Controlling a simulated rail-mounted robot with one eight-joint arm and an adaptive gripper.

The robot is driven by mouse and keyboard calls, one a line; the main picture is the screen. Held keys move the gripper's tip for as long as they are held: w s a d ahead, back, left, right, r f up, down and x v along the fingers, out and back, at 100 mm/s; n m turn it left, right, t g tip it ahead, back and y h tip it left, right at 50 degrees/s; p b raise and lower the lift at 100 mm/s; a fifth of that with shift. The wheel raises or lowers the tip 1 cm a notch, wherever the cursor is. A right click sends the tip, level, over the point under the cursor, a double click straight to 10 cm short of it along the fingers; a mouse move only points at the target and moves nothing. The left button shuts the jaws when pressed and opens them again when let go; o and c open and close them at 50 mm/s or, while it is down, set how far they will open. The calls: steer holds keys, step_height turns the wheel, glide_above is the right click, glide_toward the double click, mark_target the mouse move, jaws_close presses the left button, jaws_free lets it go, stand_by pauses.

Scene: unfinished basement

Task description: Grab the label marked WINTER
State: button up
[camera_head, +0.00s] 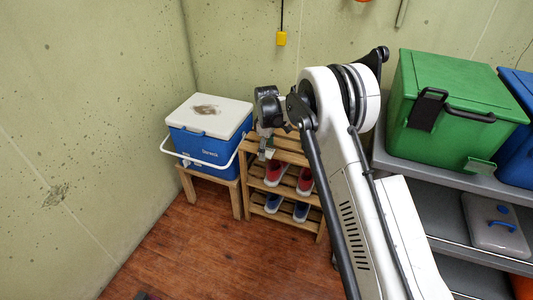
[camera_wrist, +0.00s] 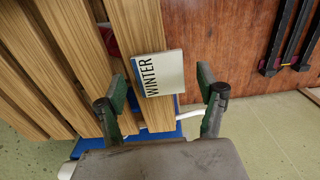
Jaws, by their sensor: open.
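The WINTER label (camera_wrist: 172,74) is a small pale card with a dark blue strip and dark lettering, in the wrist view. It lies on the wooden slats (camera_wrist: 72,45) near their edge, and its lettering runs up the picture. My gripper (camera_wrist: 162,88) is open, with one finger to the left of the label and one to the right. Gaps show on both sides, and nothing is held. In the head view my gripper (camera_head: 266,148) is over the left part of the wooden shoe rack (camera_head: 290,155); the label cannot be made out clearly there.
A blue cooler (camera_head: 205,152) with a white lid stands on a wooden stool (camera_head: 187,181) left of the rack. Red shoes (camera_head: 275,173) and blue shoes (camera_head: 272,204) sit on the lower shelves. A green bin (camera_head: 445,75) stands on grey shelving (camera_head: 377,153) at right.

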steer(key=shift+f, duration=0.15)
steer(key=shift+c, duration=0.5)
steer(key=c, duration=0.9)
